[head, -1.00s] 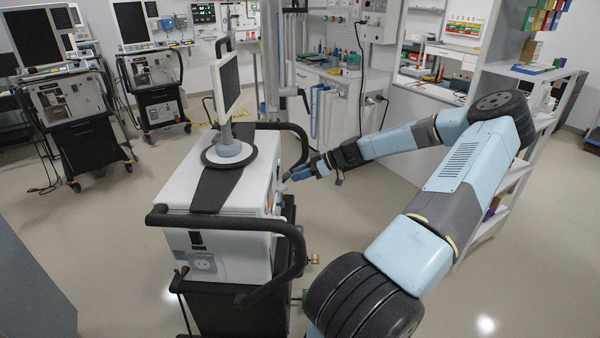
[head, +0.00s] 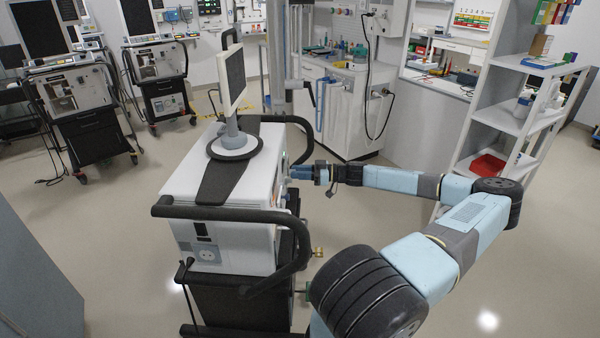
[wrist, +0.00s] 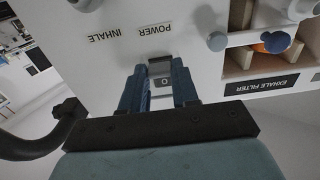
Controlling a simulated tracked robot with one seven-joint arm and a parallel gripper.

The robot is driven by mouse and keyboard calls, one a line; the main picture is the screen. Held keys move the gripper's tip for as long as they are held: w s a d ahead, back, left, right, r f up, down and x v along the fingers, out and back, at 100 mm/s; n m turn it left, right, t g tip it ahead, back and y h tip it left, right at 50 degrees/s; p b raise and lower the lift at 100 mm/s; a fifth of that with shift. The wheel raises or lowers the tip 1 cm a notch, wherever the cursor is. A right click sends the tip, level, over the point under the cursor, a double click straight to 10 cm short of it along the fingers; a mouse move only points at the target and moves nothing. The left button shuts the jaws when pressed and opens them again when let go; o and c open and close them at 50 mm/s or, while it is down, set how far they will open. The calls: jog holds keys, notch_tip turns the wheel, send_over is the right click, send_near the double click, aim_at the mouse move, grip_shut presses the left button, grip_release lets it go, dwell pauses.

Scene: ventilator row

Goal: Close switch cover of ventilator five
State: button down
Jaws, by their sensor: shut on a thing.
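The nearest ventilator (head: 225,175) is a white cart unit with a screen on top; no number on it is readable. My gripper (head: 290,173) is at its side panel in the head view. In the wrist view, the blue fingers of my gripper (wrist: 158,92) straddle the power switch area under an upside-down POWER label. They are shut on a small switch cover (wrist: 160,67), dark at its top, with a pale switch plate (wrist: 162,82) marked O between the fingers. The fingers hide the sides of the cover, and its exact angle cannot be told.
An exhale filter compartment (wrist: 262,46) with a grey-blue knob lies right of the switch in the wrist view. A dark curved handle (wrist: 45,140) is at left. Other ventilators (head: 85,115) stand at the back left.

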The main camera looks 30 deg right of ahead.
jog(key=shift+a+f+y, duration=0.2)
jog(key=shift+f+y, duration=0.05)
jog(key=shift+y, duration=0.05)
dwell(0.5)
jog(key=c, duration=0.8)
grip_release()
jog(key=shift+w, duration=0.1)
jog(key=shift+c, duration=0.2)
jog(key=shift+d+r, duration=0.1)
jog(key=v, duration=1.3)
jog(key=shift+s+d+f, duration=0.2)
jog(key=shift+s, duration=0.1)
jog(key=shift+s, duration=0.1)
